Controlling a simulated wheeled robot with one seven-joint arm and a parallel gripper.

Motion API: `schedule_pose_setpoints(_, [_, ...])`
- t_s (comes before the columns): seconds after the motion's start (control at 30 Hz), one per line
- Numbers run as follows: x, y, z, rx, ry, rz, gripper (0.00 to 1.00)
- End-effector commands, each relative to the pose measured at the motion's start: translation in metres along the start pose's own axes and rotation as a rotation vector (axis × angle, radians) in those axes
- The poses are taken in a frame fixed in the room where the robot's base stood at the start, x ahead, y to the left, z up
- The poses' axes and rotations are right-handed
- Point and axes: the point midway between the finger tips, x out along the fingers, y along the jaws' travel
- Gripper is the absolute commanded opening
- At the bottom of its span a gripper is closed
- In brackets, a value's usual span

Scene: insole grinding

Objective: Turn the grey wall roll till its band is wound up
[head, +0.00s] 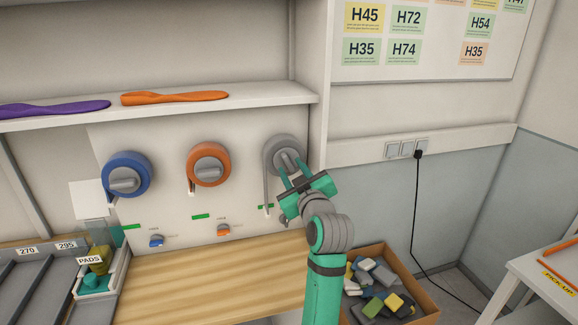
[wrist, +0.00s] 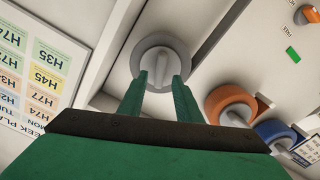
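The grey wall roll (head: 280,146) is the rightmost of three rolls on the white wall panel. Its grey band (head: 266,190) hangs down from its left side to a white end near a green mark. My gripper (head: 290,174) is at the roll's front, reaching up from the lower right. In the wrist view the grey roll (wrist: 146,57) is straight ahead with its knob (wrist: 160,70) between the two green fingers (wrist: 163,88). The fingers are apart, one on each side of the knob's lower part. I cannot tell whether they touch it.
An orange roll (head: 208,165) and a blue roll (head: 127,175) hang to the left. A shelf (head: 240,98) with insoles runs above. A wooden bench (head: 200,280) lies below. A cardboard box (head: 418,295) of blocks stands at the lower right.

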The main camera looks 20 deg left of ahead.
Motion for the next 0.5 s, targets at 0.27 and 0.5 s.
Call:
schedule_pose_setpoints(0.27, [0.029,-0.001,-0.001,-0.001,0.002,0.000,0.31])
schedule_pose_setpoints(0.5, [0.033,-0.001,0.000,-0.001,0.001,-0.001,0.31])
